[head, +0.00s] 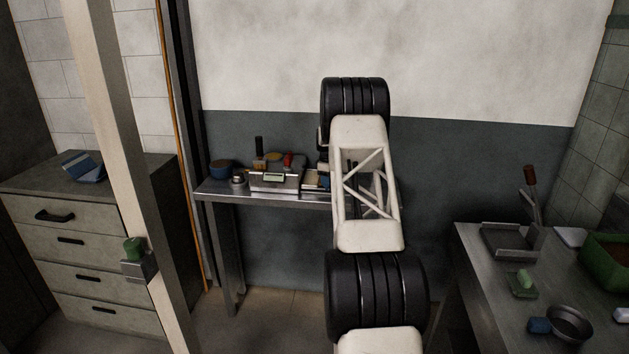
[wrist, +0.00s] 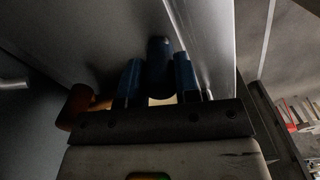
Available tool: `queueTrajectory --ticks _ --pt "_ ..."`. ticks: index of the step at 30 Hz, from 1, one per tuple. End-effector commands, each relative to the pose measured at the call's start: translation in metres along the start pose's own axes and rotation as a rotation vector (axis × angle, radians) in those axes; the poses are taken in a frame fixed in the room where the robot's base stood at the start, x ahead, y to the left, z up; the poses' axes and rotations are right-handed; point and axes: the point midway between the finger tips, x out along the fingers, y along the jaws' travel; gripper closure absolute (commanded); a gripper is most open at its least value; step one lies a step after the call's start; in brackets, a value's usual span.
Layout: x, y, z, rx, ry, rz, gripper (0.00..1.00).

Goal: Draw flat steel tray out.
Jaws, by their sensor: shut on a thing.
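My gripper (wrist: 158,78) shows in the wrist view as a dark bar with two blue fingers. It is shut on a dark blue rounded piece (wrist: 159,58) between the fingers; I cannot tell what this piece belongs to. A bright metal edge (wrist: 207,45) runs close beside the right finger. In the head view my arm reaches to the back bench and hides the gripper. A flat, boxy steel piece (head: 275,182) lies on that bench, left of my arm; I cannot tell whether it is the flat steel tray.
An orange-brown object (wrist: 75,106) is left of the fingers. The right bench (head: 486,283) bears a metal tray (head: 508,240), a pan (head: 570,322) and a green bin (head: 610,262). A pale post (head: 122,160) stands at left.

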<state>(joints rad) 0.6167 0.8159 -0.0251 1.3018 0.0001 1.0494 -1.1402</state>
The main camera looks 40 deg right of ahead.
Motion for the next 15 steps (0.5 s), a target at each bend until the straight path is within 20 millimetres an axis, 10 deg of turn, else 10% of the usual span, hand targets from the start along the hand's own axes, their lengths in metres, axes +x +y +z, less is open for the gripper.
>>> queueTrajectory --ticks 15 --pt "0.000 0.023 0.088 0.001 0.000 0.000 1.00"
